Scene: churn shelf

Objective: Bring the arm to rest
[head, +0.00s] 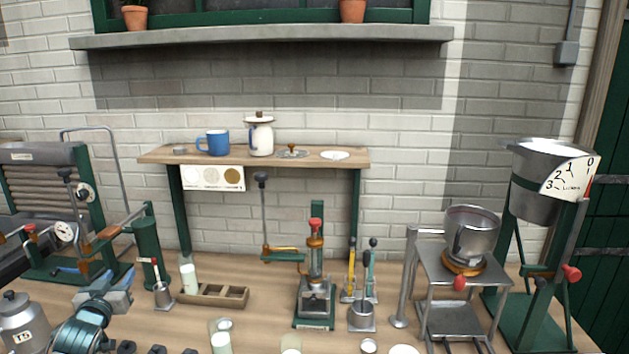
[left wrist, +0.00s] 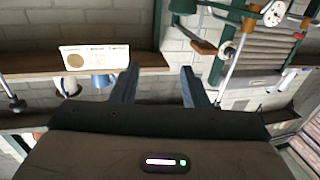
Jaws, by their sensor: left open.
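My left arm comes in at the lower left of the head view. Its gripper (head: 97,274) is over the left part of the bench, in front of the ribbed grey machine and left of the wooden rack. In the left wrist view the two blue fingers of the left gripper (left wrist: 158,88) stand apart with nothing between them. That view is turned upside down, with the shelf and its card beyond the fingers. My right gripper is in neither view.
A ribbed machine (head: 48,178) stands close behind the left gripper. A metal can (head: 20,322) is at front left. A shelf (head: 225,157) holds a blue mug (head: 217,143) and white jug (head: 260,137).

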